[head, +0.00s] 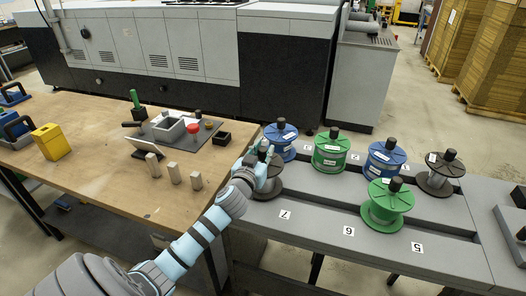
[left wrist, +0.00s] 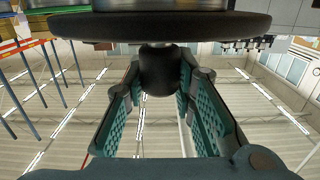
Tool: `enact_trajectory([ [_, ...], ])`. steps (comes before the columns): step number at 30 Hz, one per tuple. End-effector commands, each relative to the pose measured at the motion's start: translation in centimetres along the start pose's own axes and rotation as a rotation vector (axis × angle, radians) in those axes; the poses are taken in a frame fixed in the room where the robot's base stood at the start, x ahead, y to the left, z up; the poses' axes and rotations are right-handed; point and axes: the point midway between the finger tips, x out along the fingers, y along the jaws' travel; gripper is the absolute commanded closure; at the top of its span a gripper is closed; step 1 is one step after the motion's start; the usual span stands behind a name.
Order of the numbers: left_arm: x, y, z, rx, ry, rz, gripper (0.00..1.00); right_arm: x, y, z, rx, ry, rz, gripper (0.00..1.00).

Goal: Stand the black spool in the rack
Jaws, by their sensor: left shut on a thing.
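My left gripper (head: 262,165) is shut on the top knob of a dark, near-black spool (head: 268,189) at the left end of the grey rack (head: 330,238). The spool is upright, over the front row by the number 7. My gripper hides part of it; I cannot tell whether it touches the rack. In the left wrist view, the fingers (left wrist: 160,95) close around the black knob (left wrist: 160,70), with the wide dark flange (left wrist: 150,27) beyond. My right gripper is not in view.
A blue spool (head: 281,142), a green spool (head: 331,152), another blue spool (head: 384,161) and a dark spool (head: 440,175) stand in the back row. Another green spool (head: 387,207) stands in front, right of the 6. A wooden table (head: 110,190) with blocks and tools lies left.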

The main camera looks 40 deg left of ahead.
Motion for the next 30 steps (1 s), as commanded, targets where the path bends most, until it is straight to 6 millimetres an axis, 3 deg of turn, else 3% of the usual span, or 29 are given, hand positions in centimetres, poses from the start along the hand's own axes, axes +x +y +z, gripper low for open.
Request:
enact_trajectory([
  [10, 0.1, 0.1, 0.6, 0.0, 0.006, 0.002, 1.0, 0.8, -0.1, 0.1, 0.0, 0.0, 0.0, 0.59],
  [11, 0.1, 0.1, 0.5, 0.001, 0.006, 0.002, 0.73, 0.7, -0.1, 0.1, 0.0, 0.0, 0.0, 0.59],
  [15, 0.1, 0.1, 0.5, 0.0, 0.004, 0.002, 0.53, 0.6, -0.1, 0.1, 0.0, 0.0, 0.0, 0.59],
  [25, -0.4, 0.0, 0.8, 0.0, -0.003, 0.0, 0.53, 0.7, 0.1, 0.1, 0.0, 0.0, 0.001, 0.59],
  [30, -3.6, 0.0, 0.8, 0.004, -0.001, 0.002, 0.53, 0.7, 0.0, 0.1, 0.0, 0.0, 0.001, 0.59],
])
